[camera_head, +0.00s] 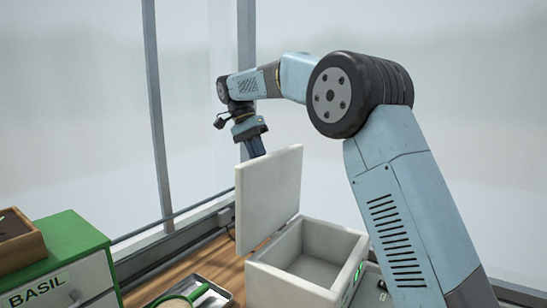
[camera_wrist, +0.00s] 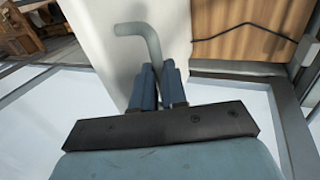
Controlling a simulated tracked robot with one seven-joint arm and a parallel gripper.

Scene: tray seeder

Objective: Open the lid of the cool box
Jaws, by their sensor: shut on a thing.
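The cool box (camera_head: 280,288) is a white, open-topped box at the lower middle of the head view. Its inside is grey and looks empty where I can see it. Its white lid (camera_head: 268,200) stands nearly upright along the box's far left side, clear of the opening. My gripper (camera_head: 256,148) is at the lid's upper edge, on its far side. In the wrist view my gripper (camera_wrist: 158,80) is shut on the lid's bent grey handle (camera_wrist: 143,34). The handle meets the white lid face (camera_wrist: 105,35). In the head view the lid hides the handle.
A green cabinet (camera_head: 85,240) marked BASIL stands at the left, with a wooden tray (camera_head: 20,250) on top. A metal tray (camera_head: 215,297) and a green-rimmed round thing (camera_head: 180,297) lie left of the box. Window posts (camera_head: 158,110) rise behind the wooden bench (camera_head: 200,262).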

